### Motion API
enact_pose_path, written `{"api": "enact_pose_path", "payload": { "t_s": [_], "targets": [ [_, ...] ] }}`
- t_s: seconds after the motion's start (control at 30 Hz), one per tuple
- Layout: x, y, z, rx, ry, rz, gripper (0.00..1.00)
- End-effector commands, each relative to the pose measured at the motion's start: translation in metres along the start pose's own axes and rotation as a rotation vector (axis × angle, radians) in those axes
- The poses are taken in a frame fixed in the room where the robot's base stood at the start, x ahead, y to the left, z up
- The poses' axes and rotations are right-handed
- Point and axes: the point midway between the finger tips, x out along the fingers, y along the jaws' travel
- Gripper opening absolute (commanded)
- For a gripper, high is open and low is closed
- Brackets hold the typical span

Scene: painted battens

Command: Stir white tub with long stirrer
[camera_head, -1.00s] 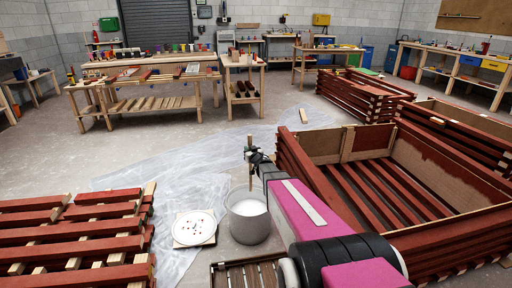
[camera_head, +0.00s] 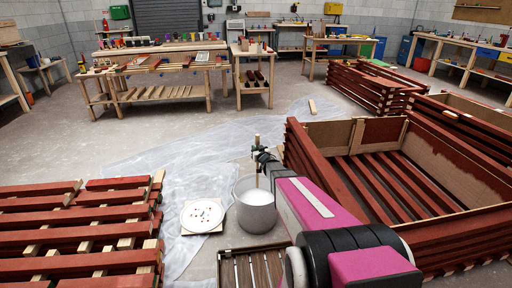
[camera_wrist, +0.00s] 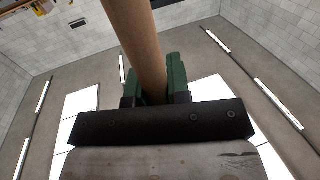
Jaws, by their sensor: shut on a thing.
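The white tub (camera_head: 256,219) stands on the floor in the lower middle of the head view, with white contents (camera_head: 262,197) in its open top. My gripper (camera_head: 259,156) is above the tub's far side, shut on the long stirrer (camera_head: 257,176), a thin wooden stick held about upright. The stirrer's lower end shows against the tub's opening; I cannot tell if it touches the contents. In the wrist view the stirrer (camera_wrist: 137,45) stands between the green fingers of my gripper (camera_wrist: 155,80). My arm hides part of the tub's right side.
A tray with slats (camera_head: 250,270) is in front. Red battens are stacked at left (camera_head: 80,225), and a red batten frame (camera_head: 330,190) stands close at right. Plastic sheeting (camera_head: 190,168) covers the floor behind.

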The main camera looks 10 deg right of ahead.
Motion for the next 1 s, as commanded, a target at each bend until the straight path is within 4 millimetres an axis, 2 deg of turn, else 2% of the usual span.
{"api": "enact_pose_path", "payload": {
  "t_s": [1.0],
  "targets": [
    [0.001,0.000,0.070,0.001,0.000,0.000,0.00]
  ]
}}
